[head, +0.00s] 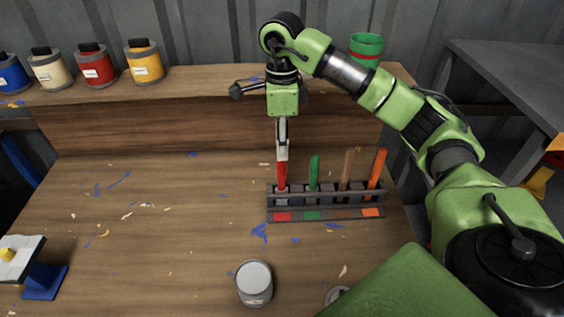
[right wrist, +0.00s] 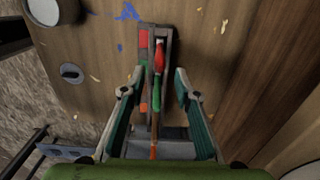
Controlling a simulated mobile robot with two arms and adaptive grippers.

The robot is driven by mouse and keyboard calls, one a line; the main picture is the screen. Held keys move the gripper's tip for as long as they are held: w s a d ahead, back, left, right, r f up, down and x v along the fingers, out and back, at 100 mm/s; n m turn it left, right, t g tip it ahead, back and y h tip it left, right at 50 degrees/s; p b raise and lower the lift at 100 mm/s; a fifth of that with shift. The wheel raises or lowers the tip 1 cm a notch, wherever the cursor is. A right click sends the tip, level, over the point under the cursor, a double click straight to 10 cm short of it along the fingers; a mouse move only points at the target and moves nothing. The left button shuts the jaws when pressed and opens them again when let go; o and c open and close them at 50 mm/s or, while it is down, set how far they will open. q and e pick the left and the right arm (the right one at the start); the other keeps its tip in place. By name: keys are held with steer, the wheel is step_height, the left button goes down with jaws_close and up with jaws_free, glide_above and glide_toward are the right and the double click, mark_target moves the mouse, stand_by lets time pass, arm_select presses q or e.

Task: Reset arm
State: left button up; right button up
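My right gripper (head: 282,148) points straight down above the left end of a dark tool rack (head: 328,213). In the right wrist view the two fingers of my right gripper (right wrist: 158,72) stand apart, with nothing clamped between them. A red-handled tool (head: 282,174) stands upright in the rack's left slot, just below the fingertips. It also shows in the right wrist view, as a red tip (right wrist: 160,57). A green (head: 314,172), a brown (head: 347,168) and an orange handle (head: 377,168) stand in the other slots. My left gripper is not in view.
A grey can (head: 254,283) stands near the table's front. A blue stand with a white plate (head: 20,257) is at the left. Several paint cans (head: 95,66) and a green can (head: 366,46) stand on the raised back shelf (head: 200,88). The table's middle left is clear.

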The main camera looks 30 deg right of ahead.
steer(key=shift+r, duration=1.05)
